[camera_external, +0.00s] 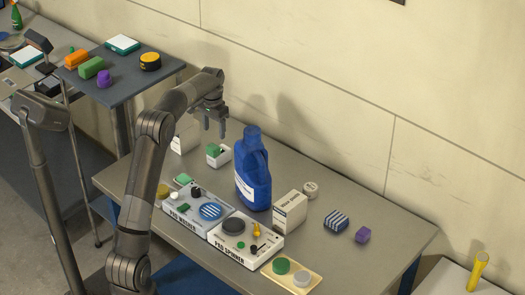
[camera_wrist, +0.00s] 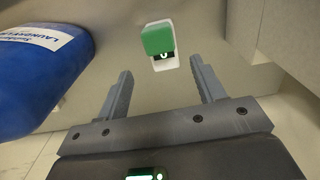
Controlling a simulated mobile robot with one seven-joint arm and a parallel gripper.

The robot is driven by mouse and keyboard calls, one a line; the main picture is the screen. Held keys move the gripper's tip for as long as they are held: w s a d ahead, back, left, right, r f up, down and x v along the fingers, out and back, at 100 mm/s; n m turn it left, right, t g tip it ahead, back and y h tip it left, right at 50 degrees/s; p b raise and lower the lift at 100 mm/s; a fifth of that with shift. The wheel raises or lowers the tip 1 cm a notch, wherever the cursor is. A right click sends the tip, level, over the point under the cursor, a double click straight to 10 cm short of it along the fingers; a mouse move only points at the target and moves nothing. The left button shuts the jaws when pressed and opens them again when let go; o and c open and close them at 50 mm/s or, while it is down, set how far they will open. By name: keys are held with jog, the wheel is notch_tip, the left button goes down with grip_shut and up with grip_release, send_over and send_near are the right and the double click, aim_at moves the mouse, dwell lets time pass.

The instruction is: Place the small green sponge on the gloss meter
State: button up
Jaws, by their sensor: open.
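A small green block (camera_wrist: 157,38), which looks like the small green sponge, rests on top of a small white device (camera_wrist: 165,64) with a dark display showing a digit. I take the device to be the gloss meter. In the external view the green sponge (camera_external: 213,150) sits on the white gloss meter (camera_external: 221,159), behind the blue jug. My gripper (camera_external: 214,130) hangs above them. In the wrist view its fingers (camera_wrist: 160,72) are spread and empty, with the block beyond the fingertips and apart from them.
A tall blue detergent jug (camera_external: 252,175) stands close at the right. A white box (camera_external: 186,136) stands behind the meter. The pad washer (camera_external: 184,214) and pad spinner (camera_external: 238,246) line the front edge. Another carton (camera_external: 290,212) stands right of the jug.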

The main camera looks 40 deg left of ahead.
aim_at(215, 145)
jog(key=s+d+r+t, duration=0.3)
jog(key=s+d+r, duration=1.2)
jog(key=s+d, duration=0.1)
jog(key=s+d+f+t, duration=0.1)
jog(key=s+d+f, duration=0.1)
jog(key=s, duration=0.5)
jog(key=s+d+f, duration=0.3)
jog(key=s+d, duration=0.1)
jog(key=s, duration=0.4)
jog(key=s+d+f+t, duration=0.1)
jog(key=s+d+f, duration=0.1)
jog(key=s, duration=0.5)
jog(key=shift+s+d+f+t, duration=0.3)
jog(key=shift+d+f, duration=0.05)
jog(key=shift+d, duration=0.15)
